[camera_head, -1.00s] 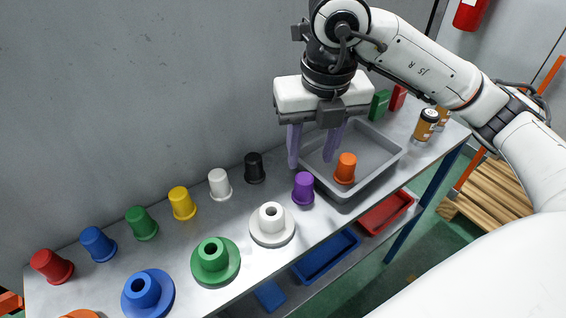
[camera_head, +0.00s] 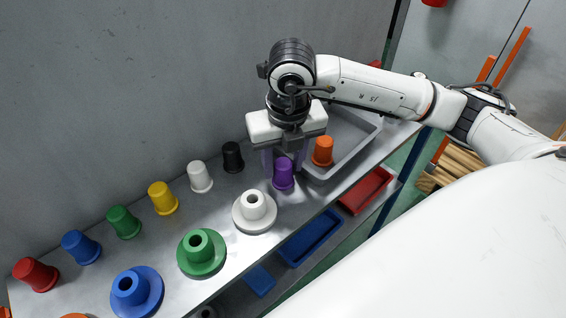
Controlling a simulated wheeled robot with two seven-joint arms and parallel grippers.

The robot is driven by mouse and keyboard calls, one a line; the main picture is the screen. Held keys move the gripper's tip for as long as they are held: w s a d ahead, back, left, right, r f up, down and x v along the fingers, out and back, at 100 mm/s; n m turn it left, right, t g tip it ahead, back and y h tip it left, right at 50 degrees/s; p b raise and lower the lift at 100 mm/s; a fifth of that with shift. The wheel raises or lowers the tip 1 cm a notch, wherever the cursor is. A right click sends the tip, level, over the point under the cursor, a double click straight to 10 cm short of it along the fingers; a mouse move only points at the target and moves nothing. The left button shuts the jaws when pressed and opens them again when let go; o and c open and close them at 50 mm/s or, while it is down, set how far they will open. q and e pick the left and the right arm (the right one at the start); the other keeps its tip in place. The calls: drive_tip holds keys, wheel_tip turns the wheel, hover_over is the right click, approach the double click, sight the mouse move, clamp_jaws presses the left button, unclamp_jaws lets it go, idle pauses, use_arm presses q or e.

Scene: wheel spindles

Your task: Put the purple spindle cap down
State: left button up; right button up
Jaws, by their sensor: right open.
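The purple spindle cap (camera_head: 283,174) stands upright on the grey tabletop, just left of the grey tray. My right gripper (camera_head: 284,167) is open and low, pointing down. Its two purplish fingers show at the left and right of the cap. The cap hides part of them, and I cannot tell whether they touch it. My left gripper is not in view.
Black (camera_head: 232,157), white (camera_head: 200,176), yellow (camera_head: 162,198), green (camera_head: 124,222), blue (camera_head: 81,247) and red (camera_head: 36,274) caps stand in a row by the wall. An orange cap (camera_head: 322,151) is in the grey tray (camera_head: 352,157). White (camera_head: 254,211), green (camera_head: 202,252) and blue (camera_head: 137,291) flanged spindles stand in front.

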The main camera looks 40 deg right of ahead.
drive_tip(key=c, duration=0.9)
drive_tip(key=shift+r, duration=0.1)
